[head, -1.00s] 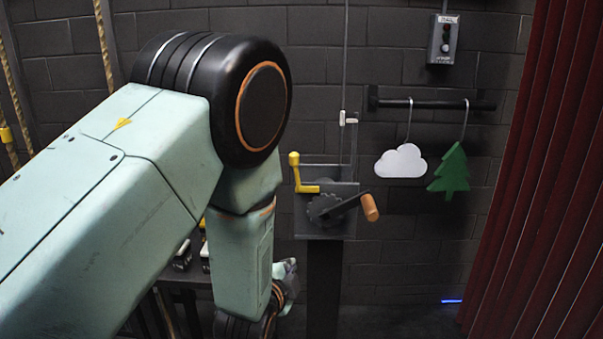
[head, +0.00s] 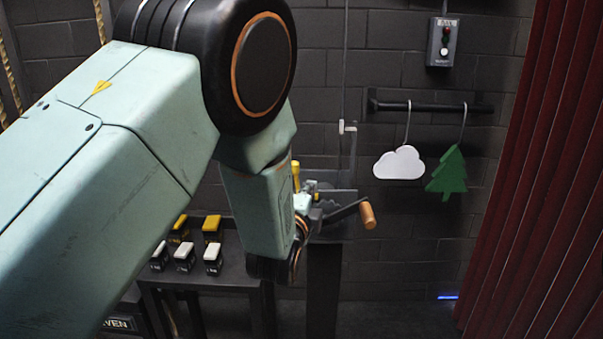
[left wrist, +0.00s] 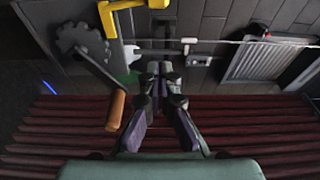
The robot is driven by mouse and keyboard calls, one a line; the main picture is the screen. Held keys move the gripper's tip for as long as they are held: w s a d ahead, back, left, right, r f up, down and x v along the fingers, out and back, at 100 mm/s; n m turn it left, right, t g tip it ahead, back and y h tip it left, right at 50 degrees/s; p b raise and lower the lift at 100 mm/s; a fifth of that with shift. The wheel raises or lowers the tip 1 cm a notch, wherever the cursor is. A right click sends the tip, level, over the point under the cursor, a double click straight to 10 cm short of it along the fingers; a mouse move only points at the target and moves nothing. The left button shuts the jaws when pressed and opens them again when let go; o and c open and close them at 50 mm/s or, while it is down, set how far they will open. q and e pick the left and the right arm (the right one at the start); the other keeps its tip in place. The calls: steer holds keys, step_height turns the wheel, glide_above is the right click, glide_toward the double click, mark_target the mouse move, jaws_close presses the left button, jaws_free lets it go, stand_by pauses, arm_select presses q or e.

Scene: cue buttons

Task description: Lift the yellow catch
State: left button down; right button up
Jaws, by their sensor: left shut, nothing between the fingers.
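The yellow catch (head: 296,172) is on the wall-mounted winch; in the head view my left arm hides most of it. In the left wrist view the yellow catch (left wrist: 116,24) is a bent bar at the top, beside the toothed wheel (left wrist: 82,38). My left gripper (head: 314,212) is at the winch, partly hidden behind my own arm link. In the left wrist view the gripper (left wrist: 160,72) is shut and empty, its fingertips below and right of the catch in the picture. I cannot tell its exact depth from the catch. My right gripper is not in view.
The winch crank has an orange handle (head: 367,214) close to my gripper. A white cloud (head: 399,163) and green tree (head: 448,172) hang from a black bar. A red curtain (head: 535,190) is at right. A low table (head: 225,278) with several small blocks stands at left.

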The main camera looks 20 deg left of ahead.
arm_select(q)
steer(key=w+a+p, duration=0.1)
steer(key=w+a, duration=0.3)
steer(key=w, duration=0.4)
steer(key=shift+w+a+f, duration=0.15)
steer(key=shift+w+a, duration=0.1)
steer(key=shift+d, duration=0.1)
steer(key=s+a+f+n+t+y+b, duration=0.1)
steer(key=a+f+n+b, duration=0.1)
steer(key=a+n+b, duration=0.4)
steer(key=shift+s+a+f+n+b, duration=0.3)
steer(key=shift+s+a+n+b, duration=0.1)
steer(key=shift+n, duration=1.5)
